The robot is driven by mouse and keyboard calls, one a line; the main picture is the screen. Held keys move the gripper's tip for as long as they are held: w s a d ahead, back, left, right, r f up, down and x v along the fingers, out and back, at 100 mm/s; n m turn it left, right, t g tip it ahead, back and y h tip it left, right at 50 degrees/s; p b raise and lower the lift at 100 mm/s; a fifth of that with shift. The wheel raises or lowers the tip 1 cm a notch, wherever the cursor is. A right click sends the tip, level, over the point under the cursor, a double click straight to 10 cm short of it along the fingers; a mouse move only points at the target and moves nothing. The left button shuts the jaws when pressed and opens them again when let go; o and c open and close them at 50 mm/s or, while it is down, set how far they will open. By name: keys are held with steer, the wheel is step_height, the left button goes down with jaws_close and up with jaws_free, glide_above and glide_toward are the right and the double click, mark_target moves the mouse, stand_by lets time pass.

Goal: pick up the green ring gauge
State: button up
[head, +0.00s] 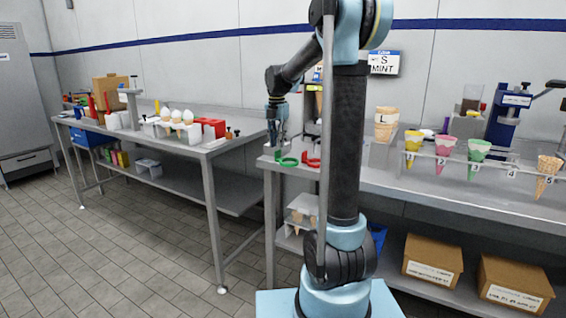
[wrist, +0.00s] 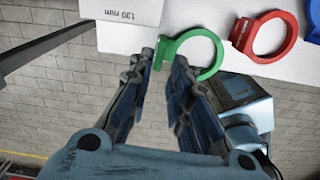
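The green ring gauge (head: 287,161) lies at the left front corner of the right-hand bench in the head view. It also shows in the wrist view (wrist: 218,52), as a ring with a tab on its left side. My gripper (wrist: 168,62) is open, its two fingers pointing at the tab, one on each side of it. The tab appears between or just beyond the fingertips; I cannot tell whether they touch it. In the head view my gripper (head: 279,146) is above the bench edge beside the green ring.
A red ring gauge (wrist: 266,37) lies right of the green one, with part of a blue ring (wrist: 314,30) beyond it. The bench edge drops to tiled floor (wrist: 50,110).

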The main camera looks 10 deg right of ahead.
mark_target(276, 152)
steer(key=shift+w+a+f, duration=0.1)
steer(key=shift+w+f, duration=0.05)
steer(key=shift+f, duration=2.4)
jaws_close()
